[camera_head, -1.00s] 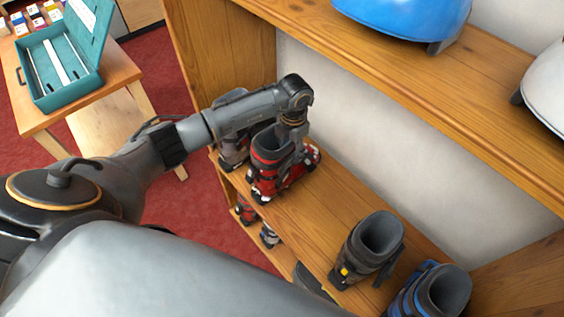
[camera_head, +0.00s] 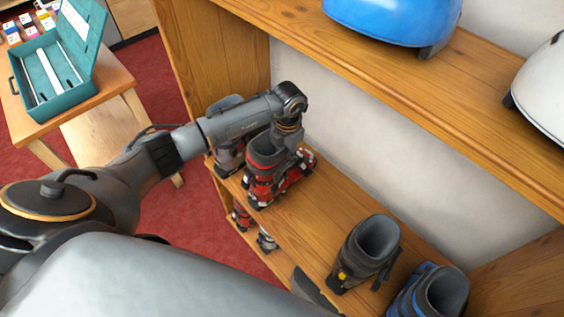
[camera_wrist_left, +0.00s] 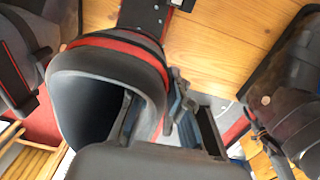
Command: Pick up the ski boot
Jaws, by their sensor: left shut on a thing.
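A red and black ski boot (camera_head: 268,185) is on the middle wooden shelf in the head view, its toe partly hidden. My left gripper (camera_head: 285,140) reaches down at its top opening, partly hidden by the wrist. In the left wrist view the boot's dark cuff with a red band (camera_wrist_left: 125,45) fills the left middle. My left gripper (camera_wrist_left: 160,115) is shut on the cuff wall, one finger inside the opening and the other outside. Whether the sole touches the shelf cannot be told. My right gripper is not in view.
A grey boot (camera_head: 228,155) stands close behind my left arm. A dark grey boot (camera_head: 350,262) and a blue-black boot (camera_head: 415,295) stand further right on the shelf (camera_head: 310,225). Helmets, blue (camera_head: 395,22) and white (camera_head: 545,85), sit on the upper shelf. A teal box (camera_head: 62,90) is on a table.

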